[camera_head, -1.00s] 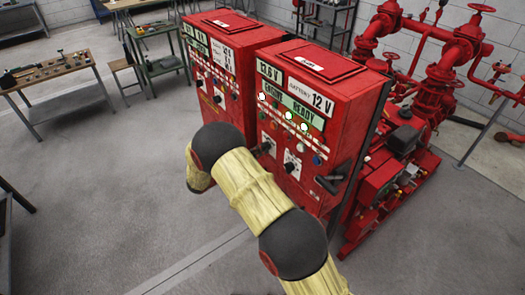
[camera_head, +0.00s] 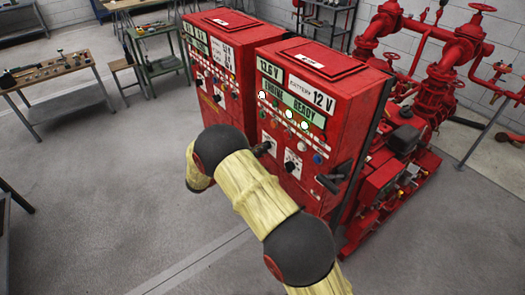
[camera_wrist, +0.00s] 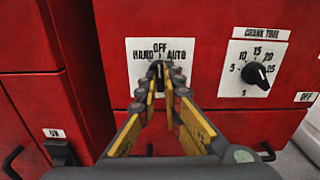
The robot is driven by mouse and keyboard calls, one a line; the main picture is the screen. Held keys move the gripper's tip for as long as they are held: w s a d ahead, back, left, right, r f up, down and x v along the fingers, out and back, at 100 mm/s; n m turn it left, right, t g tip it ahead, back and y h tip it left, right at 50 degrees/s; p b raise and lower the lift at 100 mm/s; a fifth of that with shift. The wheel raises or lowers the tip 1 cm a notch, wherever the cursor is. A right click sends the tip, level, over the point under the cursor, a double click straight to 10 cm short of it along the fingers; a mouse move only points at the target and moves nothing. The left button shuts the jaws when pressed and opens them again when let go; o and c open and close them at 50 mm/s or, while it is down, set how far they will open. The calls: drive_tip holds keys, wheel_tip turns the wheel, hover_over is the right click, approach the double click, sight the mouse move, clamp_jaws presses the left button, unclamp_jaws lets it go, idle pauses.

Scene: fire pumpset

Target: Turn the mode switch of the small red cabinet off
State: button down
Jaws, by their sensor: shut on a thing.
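The mode switch is a black knob (camera_wrist: 156,70) on a white plate (camera_wrist: 140,53) marked HAND, OFF and AUTO, seen in the wrist view. The knob's visible upper part looks roughly upright below OFF; its lower part is hidden between the fingers, so its exact angle is unclear. My gripper (camera_wrist: 159,78) has its yellow-and-grey fingers shut on the knob from both sides. In the head view, the switch is on the front of the nearer red cabinet (camera_head: 345,110), and my gripper (camera_head: 262,149) is small and mostly hidden by my arm.
A crank time dial (camera_wrist: 258,75) is right of the switch. A second red cabinet (camera_head: 222,55) stands close on the left. A black handle (camera_head: 333,180) sticks out at the nearer cabinet's front right. Red pump pipes (camera_head: 440,80) stand behind. Floor in front is clear.

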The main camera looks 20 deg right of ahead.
drive_tip(key=shift+s+r+m, duration=0.1)
drive_tip(key=shift+r+m, duration=0.1)
drive_tip(key=shift+m, duration=0.1)
drive_tip(key=c, duration=2.2)
unclamp_jaws()
drive_tip(key=shift+s+r, duration=0.1)
drive_tip(key=shift+s, duration=0.05)
drive_tip(key=shift+c, duration=0.2)
drive_tip(key=shift+o, duration=1.4)
drive_tip(key=shift+a, duration=0.1)
drive_tip(key=s+a, duration=0.2)
drive_tip(key=a, duration=0.9)
drive_tip(key=shift+s+a, duration=0.2)
drive_tip(key=shift+a, duration=0.05)
